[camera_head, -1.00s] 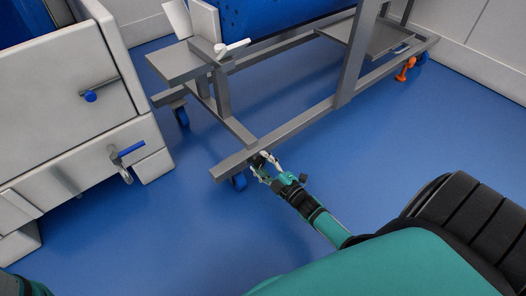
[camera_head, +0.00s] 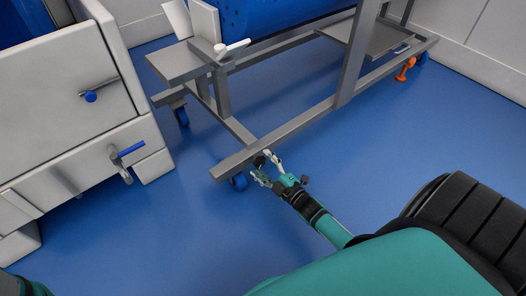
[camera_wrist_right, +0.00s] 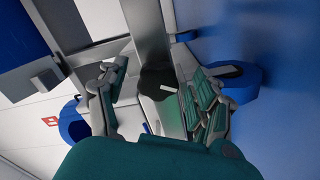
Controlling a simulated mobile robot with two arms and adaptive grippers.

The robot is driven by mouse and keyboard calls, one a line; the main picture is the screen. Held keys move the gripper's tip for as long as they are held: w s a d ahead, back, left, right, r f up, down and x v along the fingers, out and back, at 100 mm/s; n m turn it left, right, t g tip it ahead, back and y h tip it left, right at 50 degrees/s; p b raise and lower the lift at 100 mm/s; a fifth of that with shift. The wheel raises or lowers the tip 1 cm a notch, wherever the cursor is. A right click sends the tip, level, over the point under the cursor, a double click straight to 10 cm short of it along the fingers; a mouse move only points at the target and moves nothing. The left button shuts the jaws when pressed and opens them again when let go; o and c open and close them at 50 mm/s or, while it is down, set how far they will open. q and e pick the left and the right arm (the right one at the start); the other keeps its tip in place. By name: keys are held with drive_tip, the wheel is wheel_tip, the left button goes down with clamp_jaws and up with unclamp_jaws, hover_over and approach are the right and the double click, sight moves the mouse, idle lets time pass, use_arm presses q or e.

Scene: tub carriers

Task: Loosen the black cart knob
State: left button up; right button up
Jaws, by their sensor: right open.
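The black cart knob (camera_head: 258,161) is at the lower near corner of the grey metal cart frame (camera_head: 290,131), just above a blue caster wheel (camera_head: 239,182). In the right wrist view the dark knob (camera_wrist_right: 156,82) shows between my two finger groups, with a small pale mark on it. My right gripper (camera_head: 267,167) is open at this corner, its fingers spread on either side of the knob. In the right wrist view the gripper (camera_wrist_right: 158,76) holds nothing. Whether a finger touches the knob I cannot tell. My left gripper is not in view.
A blue tub (camera_head: 270,18) sits on the cart. A white machine (camera_head: 75,100) with blue-tipped handles stands at the left. An orange caster pedal (camera_head: 405,69) is at the cart's far right. Blue floor (camera_head: 430,130) is clear to the right.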

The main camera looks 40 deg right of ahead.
drive_tip(key=s, duration=1.1)
drive_tip(key=shift+s+d, duration=0.15)
drive_tip(key=shift+d, duration=0.3)
